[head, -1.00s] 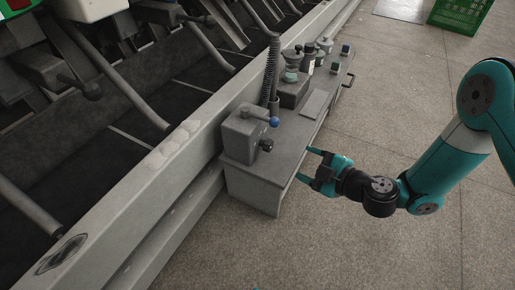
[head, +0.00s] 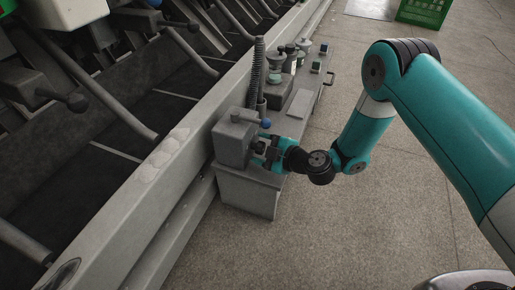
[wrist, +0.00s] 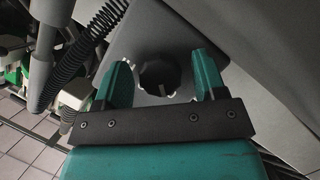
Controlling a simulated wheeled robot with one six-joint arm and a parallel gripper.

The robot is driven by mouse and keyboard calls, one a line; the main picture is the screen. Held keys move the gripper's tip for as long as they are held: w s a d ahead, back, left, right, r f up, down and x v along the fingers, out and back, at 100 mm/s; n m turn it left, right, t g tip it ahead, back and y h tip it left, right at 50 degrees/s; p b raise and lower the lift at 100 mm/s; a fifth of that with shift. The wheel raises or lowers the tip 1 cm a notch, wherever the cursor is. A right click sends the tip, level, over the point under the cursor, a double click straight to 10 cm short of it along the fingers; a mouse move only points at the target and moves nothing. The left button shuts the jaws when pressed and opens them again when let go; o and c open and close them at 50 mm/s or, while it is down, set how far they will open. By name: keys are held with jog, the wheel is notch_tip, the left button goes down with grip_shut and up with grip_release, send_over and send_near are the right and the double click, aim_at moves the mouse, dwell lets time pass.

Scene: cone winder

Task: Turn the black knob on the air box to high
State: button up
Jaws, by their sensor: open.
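The air box (head: 233,140) is a grey box on the near end of a low grey cabinet, with a blue-tipped lever on top. Its black knob (wrist: 159,76) shows in the wrist view on the grey face, with a pale mark at its lower edge. In the head view my gripper hides most of the knob. My gripper (head: 259,149) is at the front face of the box. In the wrist view its two teal fingers (wrist: 161,74) stand open, one on each side of the knob, with a gap visible on both sides. The fingers look empty.
The cabinet (head: 247,193) stands against a long grey machine rail (head: 150,178). A black corrugated hose (head: 257,72) rises behind the box. Jars and small boxes stand farther along the cabinet top. The floor at right is open, with a green crate (head: 423,12) far back.

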jog(key=c, duration=0.9)
jog(key=shift+r+m+p, duration=0.15)
jog(key=shift+m+p, duration=0.15)
jog(key=shift+p, duration=0.05)
jog(key=shift+r+m+g+p, duration=0.1)
jog(key=shift+m+g+p, duration=0.55)
jog(key=shift+p, duration=0.2)
jog(key=m+g+p, duration=0.2)
jog(key=m, duration=0.1)
jog(key=shift+y, duration=0.3)
jog(key=m+g, duration=0.1)
jog(key=m, duration=0.1)
jog(key=m+g+y, duration=0.1)
jog(key=m+g, duration=0.1)
jog(key=shift+w+f, duration=0.15)
jog(key=shift+f, duration=0.05)
jog(key=m+g+y+b, duration=0.1)
jog(key=m, duration=0.2)
jog(key=shift+f+g+b, duration=0.1)
jog(key=shift+g+b, duration=0.25)
jog(key=shift+m+g+y+b, duration=0.4)
jog(key=shift+m+y+b, duration=0.15)
jog(key=shift+m, duration=0.4)
